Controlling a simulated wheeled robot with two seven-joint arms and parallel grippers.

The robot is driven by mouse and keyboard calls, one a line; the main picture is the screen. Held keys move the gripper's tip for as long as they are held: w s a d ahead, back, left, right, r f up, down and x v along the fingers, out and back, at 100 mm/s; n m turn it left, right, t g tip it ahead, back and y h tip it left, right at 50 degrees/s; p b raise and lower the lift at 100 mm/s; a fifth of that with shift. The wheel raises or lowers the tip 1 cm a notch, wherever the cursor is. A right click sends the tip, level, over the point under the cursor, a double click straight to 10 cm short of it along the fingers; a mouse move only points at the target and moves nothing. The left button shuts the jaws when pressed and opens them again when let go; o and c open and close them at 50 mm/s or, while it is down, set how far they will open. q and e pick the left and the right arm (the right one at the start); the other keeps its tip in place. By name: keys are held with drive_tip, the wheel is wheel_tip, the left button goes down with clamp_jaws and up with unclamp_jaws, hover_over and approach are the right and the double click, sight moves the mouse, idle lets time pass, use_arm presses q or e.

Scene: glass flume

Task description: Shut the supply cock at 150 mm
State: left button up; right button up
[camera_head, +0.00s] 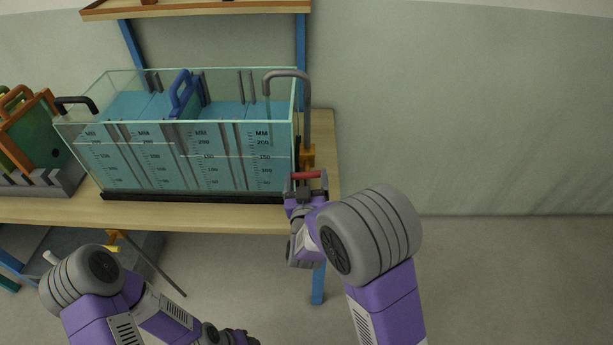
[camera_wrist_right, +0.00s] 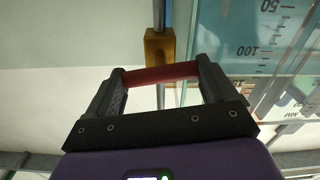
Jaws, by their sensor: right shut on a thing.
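The supply cock has a brass-yellow body (camera_head: 307,155) on a grey pipe (camera_head: 307,120) at the right end of the glass flume (camera_head: 294,140). Its red lever (camera_head: 309,174) lies crosswise, roughly level. My right gripper (camera_head: 306,184) is shut on the red lever; in the right wrist view the lever (camera_wrist_right: 160,74) spans between the fingers, just beside the brass body (camera_wrist_right: 159,46). The flume holds blue water; a pale line runs near the 150 mark of the MM scale (camera_head: 262,156), but I cannot tell if it is the surface. My left gripper (camera_head: 238,338) is low; its jaws are unclear.
The flume stands on a wooden bench (camera_head: 240,217) with blue legs. A blue-handled gate (camera_head: 181,92) sits inside it. A rack with green and orange pieces (camera_head: 35,140) stands at the left. A wooden shelf (camera_head: 200,10) hangs above. The right side is free.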

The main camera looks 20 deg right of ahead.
drive_tip(key=shift+n+p, duration=0.35)
drive_tip(key=shift+n, duration=0.65)
drive_tip(key=o, duration=0.8)
drive_tip(key=shift+o, duration=0.2)
drive_tip(key=shift+s, duration=0.1)
drive_tip(key=p+v, duration=0.1)
drive_tip(key=v, duration=0.6)
drive_tip(key=shift+s, duration=0.25)
drive_tip(key=shift+a, duration=0.1)
